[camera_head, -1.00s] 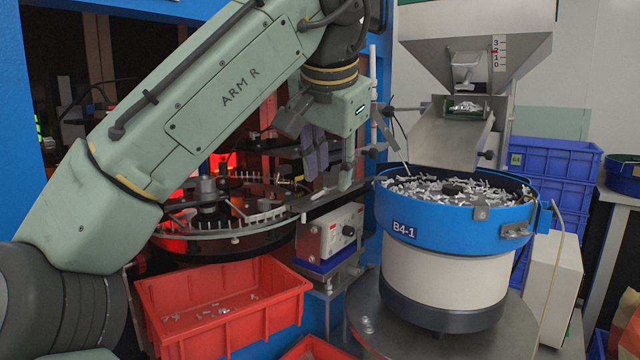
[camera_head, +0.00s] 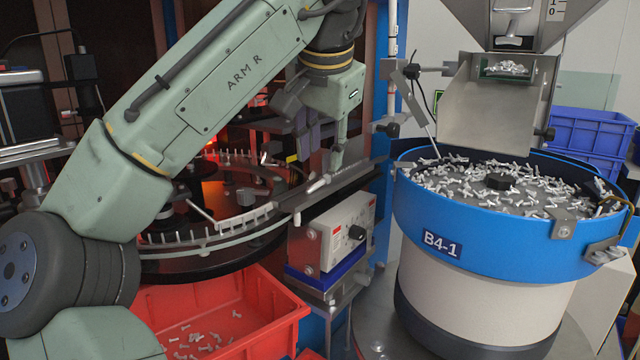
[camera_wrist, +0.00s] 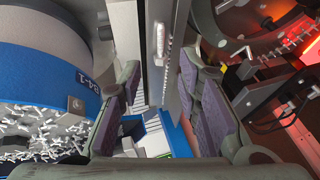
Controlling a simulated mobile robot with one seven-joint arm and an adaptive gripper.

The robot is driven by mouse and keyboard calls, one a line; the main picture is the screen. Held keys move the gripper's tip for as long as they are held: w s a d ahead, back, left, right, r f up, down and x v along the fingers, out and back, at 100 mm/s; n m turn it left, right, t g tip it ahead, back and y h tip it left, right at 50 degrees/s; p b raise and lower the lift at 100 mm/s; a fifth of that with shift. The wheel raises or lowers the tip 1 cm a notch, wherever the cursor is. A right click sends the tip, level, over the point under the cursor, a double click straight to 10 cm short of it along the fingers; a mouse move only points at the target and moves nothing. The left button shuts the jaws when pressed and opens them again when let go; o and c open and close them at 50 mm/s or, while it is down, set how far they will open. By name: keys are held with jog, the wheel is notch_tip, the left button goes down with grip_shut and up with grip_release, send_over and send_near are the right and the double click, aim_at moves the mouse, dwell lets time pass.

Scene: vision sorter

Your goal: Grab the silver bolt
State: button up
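A silver bolt (camera_head: 318,184) lies on the narrow dark feed rail (camera_head: 350,178) between the turntable and the blue bowl. In the wrist view a bolt (camera_wrist: 158,42) shows on the rail, just beyond the fingertips and between the lines of the two fingers. My gripper (camera_head: 322,158) is just above the rail, pointing down. The wrist view shows its two purple-padded fingers (camera_wrist: 158,75) spread wide with nothing between the pads. I cannot tell the exact height gap to the bolt.
A blue B4-1 bowl (camera_head: 475,215) full of small bolts stands to the right, under a metal chute (camera_head: 493,110). A turntable (camera_head: 215,245) with upright bolts is at left. A red bin (camera_head: 270,315) and a control box (camera_head: 338,235) sit below the rail.

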aim_at(321, 182)
jog(key=shift+p+x, duration=0.65)
jog(key=shift+x, duration=2.2)
jog(key=shift+c, duration=0.5)
grip_shut()
